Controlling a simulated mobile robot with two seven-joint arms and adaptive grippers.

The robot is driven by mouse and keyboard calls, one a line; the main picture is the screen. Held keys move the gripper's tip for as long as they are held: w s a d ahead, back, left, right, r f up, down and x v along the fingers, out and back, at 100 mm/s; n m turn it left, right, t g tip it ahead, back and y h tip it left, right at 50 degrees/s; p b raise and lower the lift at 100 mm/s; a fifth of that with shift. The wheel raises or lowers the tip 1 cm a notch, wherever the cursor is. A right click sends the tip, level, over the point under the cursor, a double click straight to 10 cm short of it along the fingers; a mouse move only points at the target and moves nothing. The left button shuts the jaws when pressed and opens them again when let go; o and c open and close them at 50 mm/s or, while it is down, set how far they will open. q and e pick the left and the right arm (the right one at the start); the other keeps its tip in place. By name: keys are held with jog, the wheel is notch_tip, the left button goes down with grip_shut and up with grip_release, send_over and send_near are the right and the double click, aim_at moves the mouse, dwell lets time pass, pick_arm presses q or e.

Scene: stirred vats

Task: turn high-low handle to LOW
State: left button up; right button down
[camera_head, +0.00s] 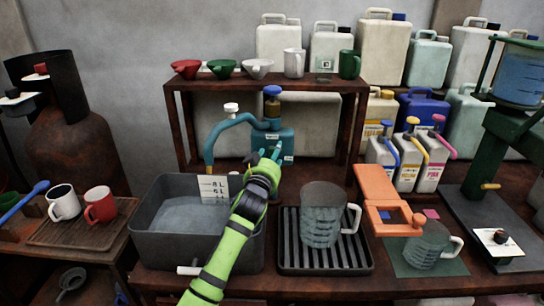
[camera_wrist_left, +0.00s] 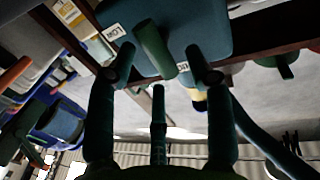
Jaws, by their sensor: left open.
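The teal dispenser box (camera_head: 287,140) stands under the rusty shelf, with a blue pipe bending down to the grey basin. In the left wrist view the box (camera_wrist_left: 205,25) fills the top. A green stubby handle (camera_wrist_left: 153,45) sticks out of it, slightly tilted. A LOW label (camera_wrist_left: 112,32) is left of the handle and another label, only partly readable, is to its right. My left gripper (camera_head: 268,156) is open in front of the box. In the wrist view its fingertips (camera_wrist_left: 160,62) are on either side of the handle; I cannot tell whether they touch it.
The grey basin (camera_head: 147,237) lies below my left arm. A glass jug (camera_head: 320,228) on a ribbed tray (camera_head: 325,263) and an orange stand (camera_head: 376,187) are to the right. The shelf post (camera_head: 352,135) is close right of the box. Mugs (camera_head: 100,205) stand far left.

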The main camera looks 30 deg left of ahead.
pick_arm(q)
jog(key=c, duration=0.9)
grip_shut()
pick_arm(e)
jog(key=shift+s+a, duration=0.1)
jog(key=shift+s, duration=0.5)
jog(key=shift+a+r, duration=0.1)
